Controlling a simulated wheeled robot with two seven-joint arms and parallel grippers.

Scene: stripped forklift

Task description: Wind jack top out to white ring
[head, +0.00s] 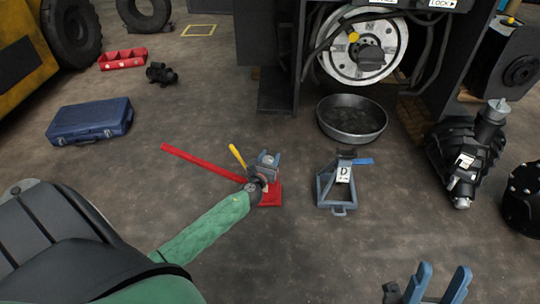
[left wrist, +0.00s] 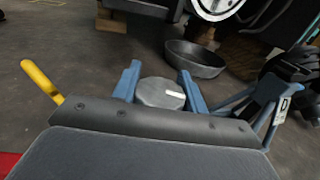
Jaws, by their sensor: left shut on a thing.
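The red jack (head: 270,194) stands on the floor in the middle of the head view, with a long red handle (head: 205,162) out to the left and a yellow lever (head: 237,155). My left gripper (head: 267,160) is over the jack, its arm coming from the lower left. In the left wrist view its two blue fingers (left wrist: 159,88) are on either side of the round grey jack top (left wrist: 160,93), closed on it. A short white mark shows on the top. The white ring and the screw below are hidden. My right gripper (head: 442,284) is open and empty at the bottom right.
A blue-grey jack stand (head: 325,188) marked D stands just right of the jack. Behind it are a round pan (head: 352,134) and the forklift's wheel hub (head: 362,45). A dark machine part (head: 465,155) lies at right, a blue case (head: 90,120) at left.

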